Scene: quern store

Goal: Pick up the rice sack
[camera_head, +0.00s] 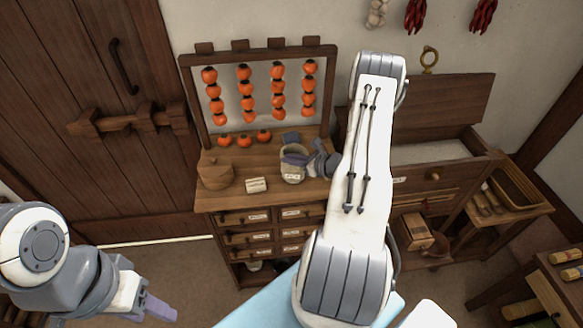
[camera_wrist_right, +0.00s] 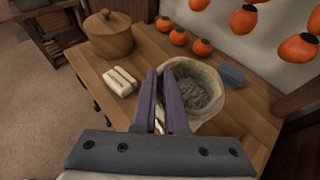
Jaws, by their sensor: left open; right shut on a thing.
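The rice sack (camera_head: 292,174) is a small beige sack with an open top and a label, upright on top of the drawer cabinet (camera_head: 215,202). In the right wrist view the sack (camera_wrist_right: 211,118) shows a rolled rim and greyish grainy contents. My right gripper (camera_head: 291,158) is shut on the near-left part of the sack's rim, with its purple fingers (camera_wrist_right: 163,78) at the rim. The sack seems to rest on the cabinet top; its base is partly hidden. My left gripper (camera_head: 163,309) is open and empty, low at the left, away from the cabinet.
A round lidded wooden box (camera_head: 215,176) and a pale labelled block (camera_head: 256,185) stand left of the sack. A small blue-grey block (camera_head: 290,137) lies behind it. Strings of orange persimmons (camera_head: 244,95) hang from a rack above. An open chest (camera_head: 440,150) stands right.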

